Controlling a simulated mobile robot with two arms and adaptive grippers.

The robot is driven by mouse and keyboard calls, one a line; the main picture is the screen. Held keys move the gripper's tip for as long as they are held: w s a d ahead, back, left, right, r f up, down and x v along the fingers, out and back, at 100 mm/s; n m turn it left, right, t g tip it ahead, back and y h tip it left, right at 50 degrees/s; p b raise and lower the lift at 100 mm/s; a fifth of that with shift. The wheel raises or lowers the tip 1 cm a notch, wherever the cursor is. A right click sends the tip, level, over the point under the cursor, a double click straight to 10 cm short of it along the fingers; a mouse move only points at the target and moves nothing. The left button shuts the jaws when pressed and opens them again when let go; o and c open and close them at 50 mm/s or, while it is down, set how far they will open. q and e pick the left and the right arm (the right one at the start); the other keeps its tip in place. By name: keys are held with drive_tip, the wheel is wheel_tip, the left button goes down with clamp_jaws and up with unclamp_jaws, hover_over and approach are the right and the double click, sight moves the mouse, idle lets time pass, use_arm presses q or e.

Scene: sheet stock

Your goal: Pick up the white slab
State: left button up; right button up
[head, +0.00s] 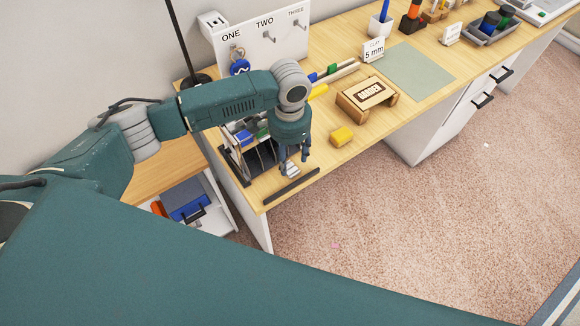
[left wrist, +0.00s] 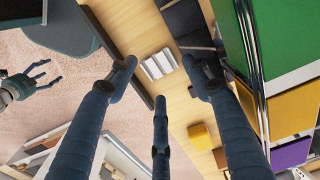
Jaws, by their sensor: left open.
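The white slab (left wrist: 158,64) lies on the wooden bench top and shows as a small, pale, ridged piece in the left wrist view. In the head view a pale bit of it (head: 292,169) shows under my left gripper (head: 294,163), partly hidden by the fingers. In the left wrist view the left gripper's fingers (left wrist: 160,76) are spread above and around the slab, with nothing between them. Whether any finger touches it I cannot tell. My right gripper (left wrist: 32,82) shows at the left edge of the left wrist view, fingers apart and empty, far from the slab.
A divided rack (head: 235,165) stands just left of the slab. A black strip (head: 291,187) runs along the bench's near edge. A yellow block (head: 342,136) and a wooden box (head: 367,94) lie to the right. An open drawer (head: 216,218) sits below left.

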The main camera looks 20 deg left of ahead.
sight(290, 168)
use_arm(q)
drive_tip(key=shift+s+d+f+p, duration=0.15)
drive_tip(key=shift+f+p, duration=0.25)
drive_tip(key=shift+f, duration=1.7)
drive_tip(key=c, duration=1.1)
drive_tip(key=shift+r, duration=0.1)
